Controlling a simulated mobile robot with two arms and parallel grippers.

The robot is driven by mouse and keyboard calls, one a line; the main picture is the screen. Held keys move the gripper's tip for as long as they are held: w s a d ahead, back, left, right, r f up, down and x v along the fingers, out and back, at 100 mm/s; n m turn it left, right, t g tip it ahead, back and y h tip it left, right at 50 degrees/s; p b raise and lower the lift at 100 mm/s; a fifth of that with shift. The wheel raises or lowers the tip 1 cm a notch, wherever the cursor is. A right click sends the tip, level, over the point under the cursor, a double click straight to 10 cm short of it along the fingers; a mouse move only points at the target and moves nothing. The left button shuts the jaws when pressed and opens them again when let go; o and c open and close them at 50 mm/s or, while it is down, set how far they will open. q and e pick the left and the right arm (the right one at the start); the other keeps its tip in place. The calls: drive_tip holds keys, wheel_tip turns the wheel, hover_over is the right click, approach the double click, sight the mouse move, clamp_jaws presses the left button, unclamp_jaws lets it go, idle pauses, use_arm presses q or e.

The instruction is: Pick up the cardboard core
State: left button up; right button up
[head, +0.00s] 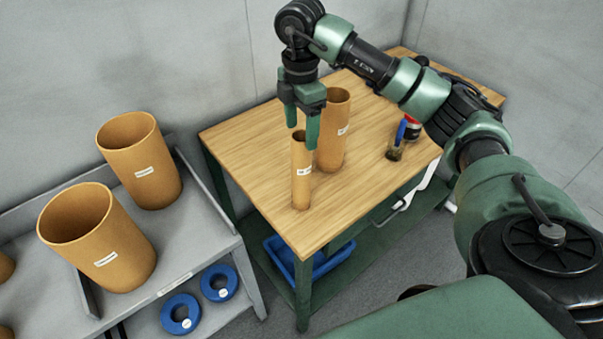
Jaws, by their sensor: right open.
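A narrow brown cardboard core (301,179) with a white label stands upright near the front corner of the wooden table (244,147). A wider cardboard core (334,142) with a label stands upright just behind it to the right. My right gripper (303,127) is open and points down at the top of the narrow core. Its fingers are level with the rim in the picture, one on the left and one on the right; I cannot tell whether they touch it. My left gripper is not in view.
Two large cardboard tubes (97,238) (140,160) stand on a grey shelf (192,222) at the left. Blue rings (181,314) lie below. A blue tray (333,258) is underneath.

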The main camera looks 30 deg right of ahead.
sight(301, 152)
drive_tip(key=f+p, duration=0.1)
drive_tip(key=f, duration=0.2)
drive_tip(key=f+p, duration=0.2)
drive_tip(key=f, duration=0.1)
drive_tip(key=shift+s+f, duration=0.2)
drive_tip(key=shift+f, duration=0.55)
drive_tip(key=shift+w, duration=0.1)
clamp_jaws()
